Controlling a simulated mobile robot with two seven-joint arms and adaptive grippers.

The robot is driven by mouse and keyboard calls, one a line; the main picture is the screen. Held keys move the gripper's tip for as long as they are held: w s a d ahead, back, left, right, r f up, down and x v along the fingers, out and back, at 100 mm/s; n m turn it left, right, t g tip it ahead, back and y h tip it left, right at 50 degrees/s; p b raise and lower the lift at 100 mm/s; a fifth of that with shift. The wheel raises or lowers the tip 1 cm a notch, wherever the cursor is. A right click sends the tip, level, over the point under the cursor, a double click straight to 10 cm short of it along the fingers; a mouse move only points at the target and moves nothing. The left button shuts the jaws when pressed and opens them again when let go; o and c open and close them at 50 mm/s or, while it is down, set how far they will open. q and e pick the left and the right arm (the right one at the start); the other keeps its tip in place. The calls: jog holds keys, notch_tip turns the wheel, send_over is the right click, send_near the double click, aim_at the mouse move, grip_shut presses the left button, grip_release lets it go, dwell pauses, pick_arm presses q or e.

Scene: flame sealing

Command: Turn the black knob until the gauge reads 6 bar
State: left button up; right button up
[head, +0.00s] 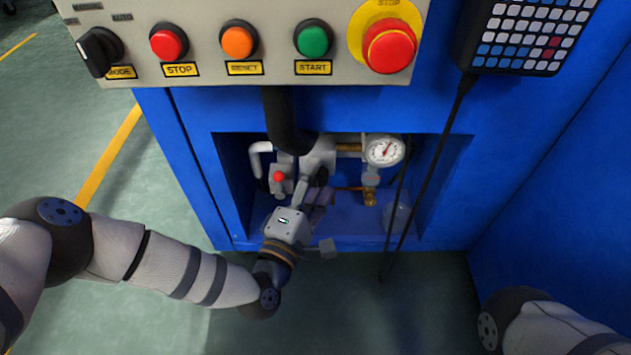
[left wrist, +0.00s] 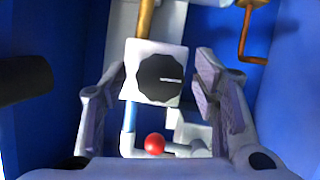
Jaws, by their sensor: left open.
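The black knob (left wrist: 161,79) sits on a pale square block in the left wrist view, with a light pointer line toward the right of the picture. My left gripper (left wrist: 161,70) is open, with one finger on each side of the knob; both fingers look apart from it. In the head view my left gripper (head: 318,186) reaches into the blue recess and hides the knob. The round white gauge (head: 384,151) with a red needle is at the recess's right; the needle points up and slightly right, and its numbers are too small to read. My right gripper is out of view.
The blue recess (head: 232,190) walls in the pipes and fittings. A red ball-shaped part (left wrist: 154,144) sits below the knob block. A black cable (head: 431,165) hangs across the recess's right side. The button panel (head: 205,52) overhangs above. The floor in front is clear.

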pick_arm(q)
jog(key=v, duration=1.2)
